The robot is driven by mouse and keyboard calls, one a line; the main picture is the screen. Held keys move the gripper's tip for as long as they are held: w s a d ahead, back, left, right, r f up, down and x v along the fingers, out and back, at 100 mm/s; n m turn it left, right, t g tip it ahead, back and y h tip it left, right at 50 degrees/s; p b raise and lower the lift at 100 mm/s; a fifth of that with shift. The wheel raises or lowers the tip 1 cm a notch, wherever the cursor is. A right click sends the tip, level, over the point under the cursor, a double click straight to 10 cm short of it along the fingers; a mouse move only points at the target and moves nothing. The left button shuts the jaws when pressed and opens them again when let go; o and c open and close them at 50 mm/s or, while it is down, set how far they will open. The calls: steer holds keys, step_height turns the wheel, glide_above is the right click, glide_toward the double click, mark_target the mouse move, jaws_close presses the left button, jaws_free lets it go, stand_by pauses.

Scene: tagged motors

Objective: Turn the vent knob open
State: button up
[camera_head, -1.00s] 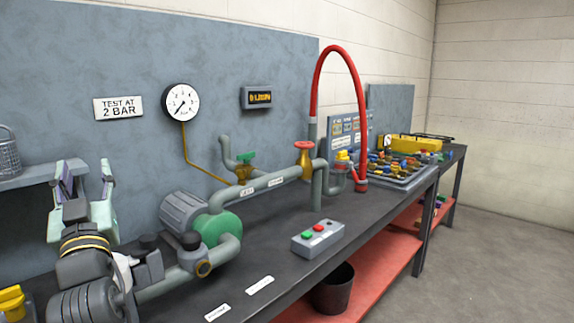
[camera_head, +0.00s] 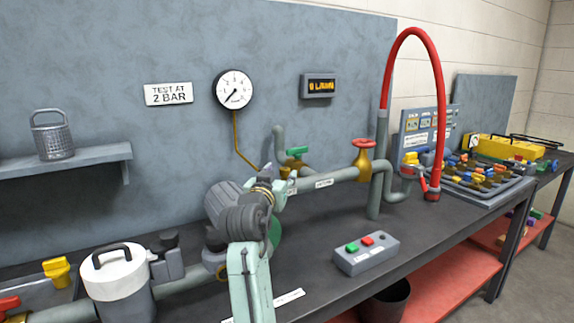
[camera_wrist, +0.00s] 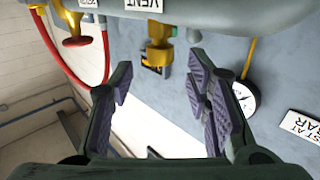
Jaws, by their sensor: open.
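A grey pipe (camera_head: 345,175) runs above the bench with white labels; in the wrist view one label (camera_wrist: 145,4) reads VENT, upside down. A brass valve body (camera_wrist: 158,35) stands by that label. In the head view my arm partly hides the pump and the pipe's left end.
A red-handled valve (camera_head: 363,148) and a red hose (camera_head: 413,35) stand to the right. A button box (camera_head: 366,252) sits in front on the bench. A gauge (camera_head: 234,88) and a display (camera_head: 319,86) hang behind. A white-lidded can (camera_head: 115,270) stands left.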

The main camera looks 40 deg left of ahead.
mark_target(283, 171)
steer(key=p+x, duration=0.1)
steer(key=x, duration=0.4)
jaws_close()
stand_by(0.6)
